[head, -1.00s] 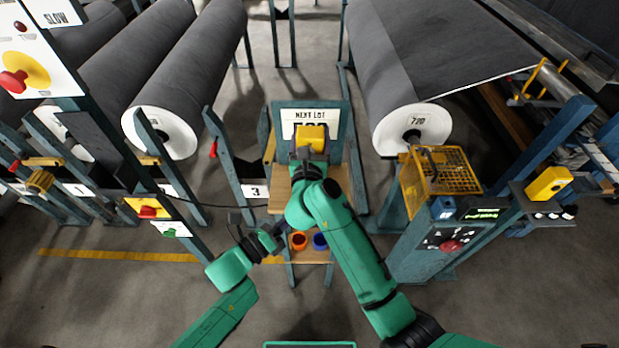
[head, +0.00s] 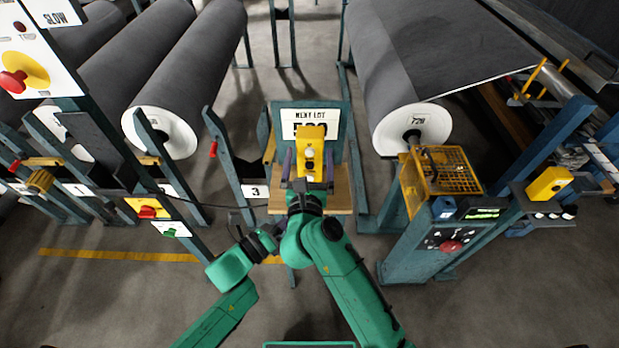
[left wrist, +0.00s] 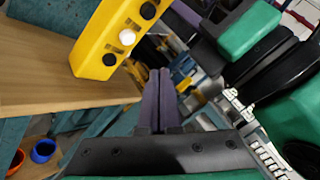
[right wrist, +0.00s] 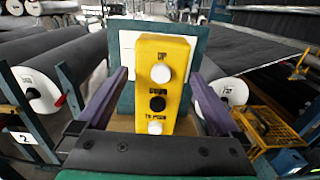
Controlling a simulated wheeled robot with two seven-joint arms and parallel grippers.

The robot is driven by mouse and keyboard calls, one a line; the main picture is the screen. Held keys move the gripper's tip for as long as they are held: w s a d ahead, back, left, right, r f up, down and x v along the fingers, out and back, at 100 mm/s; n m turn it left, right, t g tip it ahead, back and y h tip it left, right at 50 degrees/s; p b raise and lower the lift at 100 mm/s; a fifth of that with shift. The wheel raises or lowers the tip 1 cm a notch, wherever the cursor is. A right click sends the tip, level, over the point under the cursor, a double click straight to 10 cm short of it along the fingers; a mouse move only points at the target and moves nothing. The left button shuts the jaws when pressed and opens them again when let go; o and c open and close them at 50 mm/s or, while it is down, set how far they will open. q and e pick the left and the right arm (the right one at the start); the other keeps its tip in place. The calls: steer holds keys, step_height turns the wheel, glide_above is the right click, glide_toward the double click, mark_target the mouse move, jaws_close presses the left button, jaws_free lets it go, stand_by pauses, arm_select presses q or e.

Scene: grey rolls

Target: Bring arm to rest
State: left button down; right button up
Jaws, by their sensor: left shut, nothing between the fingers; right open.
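My right gripper (head: 309,170) is open, its two purple fingers apart on either side of the yellow button box (head: 311,143). In the right wrist view the box (right wrist: 160,85) stands upright between and beyond the fingertips (right wrist: 164,85), with gaps on both sides. The box stands on the wooden shelf (head: 340,200), in front of the lot sign. In the left wrist view, the box (left wrist: 115,38) shows at the top. My left gripper (left wrist: 159,85) is shut and empty, off to the left of the shelf; its fingers are small in the head view.
Large grey rolls (head: 195,75) stand at left and another roll (head: 385,60) at right. A blue post with a yellow mesh basket (head: 452,172) is right of the shelf. An orange cup (left wrist: 16,161) and blue cup (left wrist: 43,150) sit lower down. Open floor lies at front left.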

steer(key=s, duration=0.4)
steer(key=shift+s+a, duration=0.1)
steer(key=shift+s, duration=0.25)
steer(key=shift+w, duration=0.1)
